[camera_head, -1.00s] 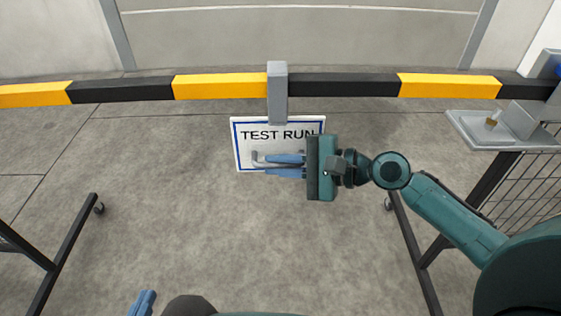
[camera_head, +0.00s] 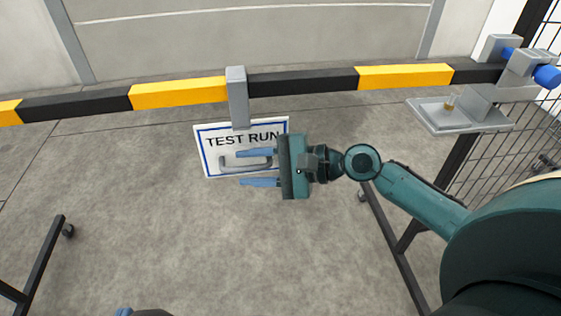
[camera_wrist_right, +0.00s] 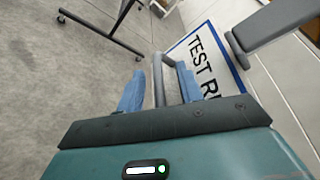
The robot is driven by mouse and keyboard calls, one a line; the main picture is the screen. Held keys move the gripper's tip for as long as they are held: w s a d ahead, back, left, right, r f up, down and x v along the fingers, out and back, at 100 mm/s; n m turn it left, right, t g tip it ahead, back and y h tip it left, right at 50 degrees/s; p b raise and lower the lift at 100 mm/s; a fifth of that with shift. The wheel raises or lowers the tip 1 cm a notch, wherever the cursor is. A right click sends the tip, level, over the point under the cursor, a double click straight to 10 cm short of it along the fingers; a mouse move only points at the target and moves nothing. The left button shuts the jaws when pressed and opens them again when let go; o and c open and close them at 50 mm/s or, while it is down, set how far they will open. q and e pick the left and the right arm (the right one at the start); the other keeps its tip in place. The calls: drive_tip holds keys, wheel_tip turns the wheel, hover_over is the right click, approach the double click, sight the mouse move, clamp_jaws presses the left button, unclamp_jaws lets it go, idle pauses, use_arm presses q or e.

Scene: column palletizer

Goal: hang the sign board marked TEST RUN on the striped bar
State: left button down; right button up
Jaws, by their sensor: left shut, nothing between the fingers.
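The white sign board marked TEST RUN (camera_head: 211,160) has a blue border and a grey handle (camera_head: 232,165) on its front. It hangs below the striped bar (camera_head: 180,93), slightly tilted in the head view, with a grey hook (camera_head: 237,95) over the bar. My right gripper (camera_head: 258,167) is open in front of the board's lower right part. In the right wrist view the handle (camera_wrist_right: 158,82) lies between its spread fingers (camera_wrist_right: 160,88). Only a blue tip of my left gripper (camera_head: 125,311) shows at the bottom edge; it is shut and empty.
A grey tray (camera_head: 430,117) with a small brass-coloured piece stands at the bar's right end, by a blue-knobbed clamp (camera_head: 545,76) and a mesh fence (camera_head: 500,170). Dark legs stand at left and right. The floor below the board is clear.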

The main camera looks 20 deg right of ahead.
use_arm(q)
drive_tip(key=shift+d+f, duration=0.1)
drive_tip(key=shift+f, duration=0.05)
use_arm(e)
drive_tip(key=v, duration=1.2)
